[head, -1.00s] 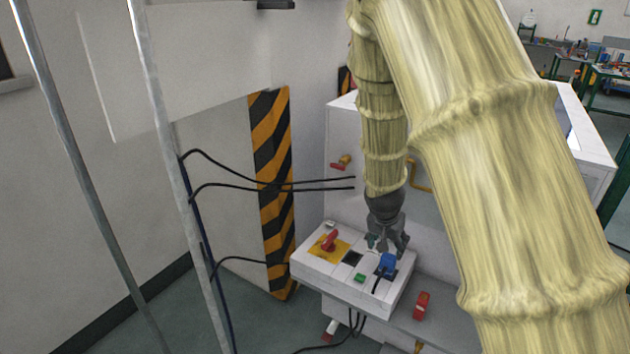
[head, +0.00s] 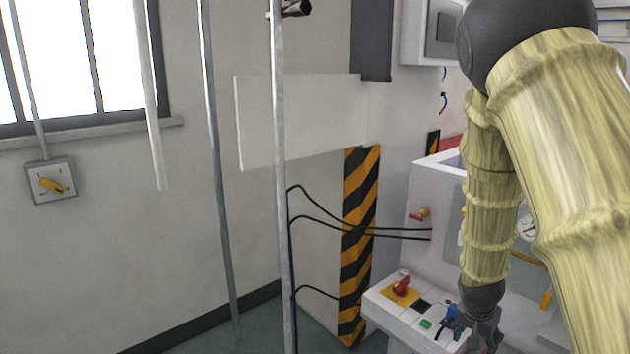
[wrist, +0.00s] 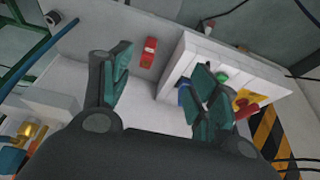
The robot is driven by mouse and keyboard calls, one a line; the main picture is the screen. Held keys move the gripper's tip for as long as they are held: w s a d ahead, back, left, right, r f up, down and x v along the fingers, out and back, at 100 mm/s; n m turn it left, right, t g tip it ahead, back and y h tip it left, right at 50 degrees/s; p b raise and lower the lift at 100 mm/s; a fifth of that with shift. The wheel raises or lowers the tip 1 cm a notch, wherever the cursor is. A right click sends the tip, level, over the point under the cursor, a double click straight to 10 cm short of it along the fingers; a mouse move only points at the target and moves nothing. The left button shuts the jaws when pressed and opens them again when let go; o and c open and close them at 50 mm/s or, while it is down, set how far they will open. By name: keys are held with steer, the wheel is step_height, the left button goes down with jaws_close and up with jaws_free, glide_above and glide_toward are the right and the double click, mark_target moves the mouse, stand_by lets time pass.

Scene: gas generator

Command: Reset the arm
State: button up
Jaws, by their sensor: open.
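My arm, wrapped in a yellow, wood-like cover, hangs down at the right of the head view. My gripper (head: 482,338) is at the bottom right, close to the white control box (head: 385,305). In the wrist view my gripper (wrist: 160,88) has its two teal-padded fingers wide apart with nothing between them. The control box (wrist: 185,60) lies behind and beside the right finger. The box carries a red rotary switch (head: 402,285) on a yellow plate, a green button (head: 426,323) and a blue plug or knob (head: 451,313). The right finger partly covers the box in the wrist view.
A white cabinet (head: 425,190) stands behind the box, with a red-and-yellow valve (head: 419,215). Black cables (head: 330,220) run to it from a metal pole (head: 281,180). A red switch (wrist: 149,52) is beside the box.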

steer(key=s+a+f+n+g+y, duration=0.1)
steer(key=s+a+f+n, duration=0.15)
steer(key=s+f, duration=0.5)
steer(key=s+a+f+n+y, duration=0.15)
steer(key=s+a+f, duration=0.3)
steer(key=f, duration=0.65)
steer(key=s+a+f+n+g+p, duration=0.1)
steer(key=s+a+f, duration=0.3)
steer(key=s, duration=0.7)
steer(key=s+a+f+n+g, duration=0.1)
steer(key=s+a+f+n, duration=0.3)
steer(key=s, duration=0.8)
step_height(320, 180, down, 2)
steer(key=shift+a+y+p, duration=0.35)
steer(key=shift+a+p, duration=0.05)
steer(key=shift+a, duration=0.05)
steer(key=shift+s, duration=0.1)
